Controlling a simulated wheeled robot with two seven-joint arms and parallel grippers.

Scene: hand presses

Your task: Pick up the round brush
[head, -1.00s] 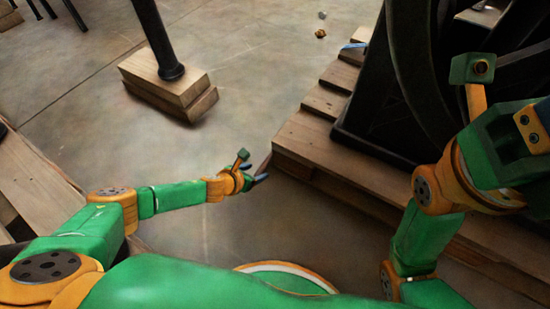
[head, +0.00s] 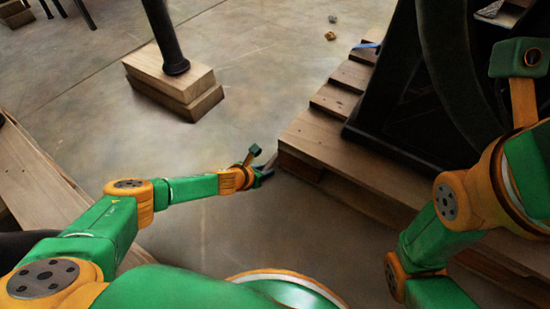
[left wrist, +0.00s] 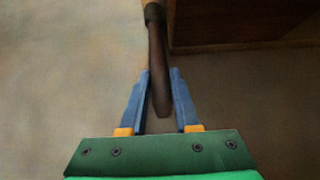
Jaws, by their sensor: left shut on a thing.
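The round brush (left wrist: 157,60) shows in the left wrist view as a brown handle with a dark, rounded far end. My left gripper (left wrist: 160,73) has its two blue fingers on either side of the handle and is shut on it. In the head view, my left gripper (head: 265,173) is low over the floor, just left of the wooden pallet's front corner. The brush (head: 272,160) is a small brown sliver there. Its bristles cannot be made out.
The wooden pallet (head: 315,138) carries a large black press (head: 400,145) at the right. A dark post stands on stacked wooden blocks (head: 172,88) at the back left. Another wooden platform (head: 35,180) lies at the left edge. The concrete floor between is clear.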

